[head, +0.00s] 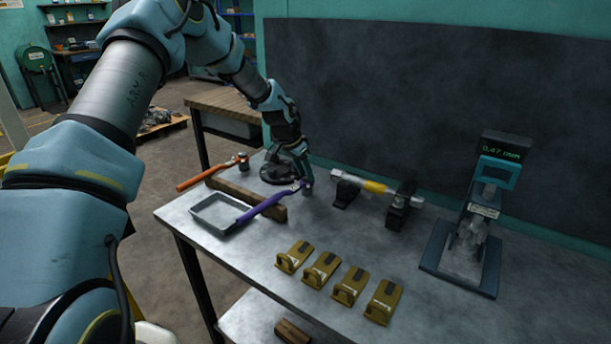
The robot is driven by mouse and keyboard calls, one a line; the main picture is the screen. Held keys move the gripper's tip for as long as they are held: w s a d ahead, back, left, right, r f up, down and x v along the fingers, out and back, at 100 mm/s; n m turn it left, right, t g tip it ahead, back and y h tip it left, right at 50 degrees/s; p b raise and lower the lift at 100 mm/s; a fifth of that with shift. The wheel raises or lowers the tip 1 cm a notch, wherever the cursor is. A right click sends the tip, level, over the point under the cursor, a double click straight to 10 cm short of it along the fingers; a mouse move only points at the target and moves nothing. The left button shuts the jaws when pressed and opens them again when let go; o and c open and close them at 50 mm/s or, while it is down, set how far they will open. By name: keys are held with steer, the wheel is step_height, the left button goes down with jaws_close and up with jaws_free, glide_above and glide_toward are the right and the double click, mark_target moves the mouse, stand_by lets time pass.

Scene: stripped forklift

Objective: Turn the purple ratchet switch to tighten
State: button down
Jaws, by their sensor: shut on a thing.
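The purple ratchet (264,206) lies at a slant on the workbench. Its handle rests across the right end of a wooden bar and reaches over the corner of a grey tray. Its head, at the upper right end, is close to my gripper (302,180). My gripper points down at the ratchet's head and is shut on it, as far as this view shows. The fingertips are small and partly hidden, and the switch itself is too small to make out.
An orange-handled ratchet (211,172) lies to the left on the wooden bar (232,194). The grey tray (219,213) is in front. Several brass-coloured blocks (321,270) stand along the front. A shaft in black supports (375,187) and a display stand (490,160) are at right.

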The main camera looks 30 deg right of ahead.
steer(key=m, duration=0.2)
steer(key=m+g, duration=0.1)
steer(key=m, duration=0.1)
steer(key=shift+w+g+b, duration=0.2)
steer(key=shift+g+b, duration=0.1)
steer(key=shift+b, duration=0.1)
steer(key=shift+m, duration=0.3)
stand_by(1.0)
steer(key=shift+c, duration=2.3)
jaws_free()
steer(key=shift+r, duration=0.1)
steer(key=b+v, duration=0.3)
steer(key=v, duration=0.7)
steer(key=shift+a+r, duration=0.2)
steer(key=shift+r, duration=0.05)
steer(key=shift+w+a, duration=0.1)
